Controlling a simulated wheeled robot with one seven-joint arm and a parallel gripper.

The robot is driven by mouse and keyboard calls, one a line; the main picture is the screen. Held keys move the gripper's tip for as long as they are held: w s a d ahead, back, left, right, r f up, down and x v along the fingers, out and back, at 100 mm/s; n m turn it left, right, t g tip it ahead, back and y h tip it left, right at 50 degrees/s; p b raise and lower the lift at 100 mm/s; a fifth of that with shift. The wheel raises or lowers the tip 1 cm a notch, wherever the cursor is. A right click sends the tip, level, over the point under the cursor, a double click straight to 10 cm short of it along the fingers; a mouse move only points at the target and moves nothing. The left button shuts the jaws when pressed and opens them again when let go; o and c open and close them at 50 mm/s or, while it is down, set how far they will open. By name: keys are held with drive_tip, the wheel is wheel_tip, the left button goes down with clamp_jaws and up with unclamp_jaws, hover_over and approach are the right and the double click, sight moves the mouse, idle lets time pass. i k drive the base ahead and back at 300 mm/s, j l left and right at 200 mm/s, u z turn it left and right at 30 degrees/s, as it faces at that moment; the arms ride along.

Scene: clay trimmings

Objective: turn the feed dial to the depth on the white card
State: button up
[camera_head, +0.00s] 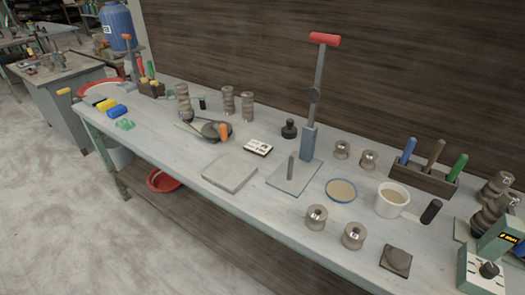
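A green machine (468,281) stands at the bottom right corner, cut off by the picture edge. On its pale, marked front plate is a black knob (489,269), which may be the feed dial. Its setting is too small to read. Above it, a small dark display (508,238) shows yellow characters I cannot read surely. A small white piece with black marks (258,147) lies mid-bench; I cannot tell if it is the white card, and its marks are unreadable. My gripper is not in view.
On the bench (150,143) a tall red-handled lever press (310,120) stands in the middle. A mug (391,200), a blue-rimmed dish (341,190), a black cylinder (431,211), metal rings (354,236) and a dark square block (396,261) lie left of the machine. Floor in front is clear.

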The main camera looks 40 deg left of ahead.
sight(489, 271)
drive_tip(key=i+j+z, duration=0.15)
drive_tip(key=j+z, duration=0.15)
drive_tip(key=i+j+z, duration=0.1)
drive_tip(key=j+z, duration=0.55)
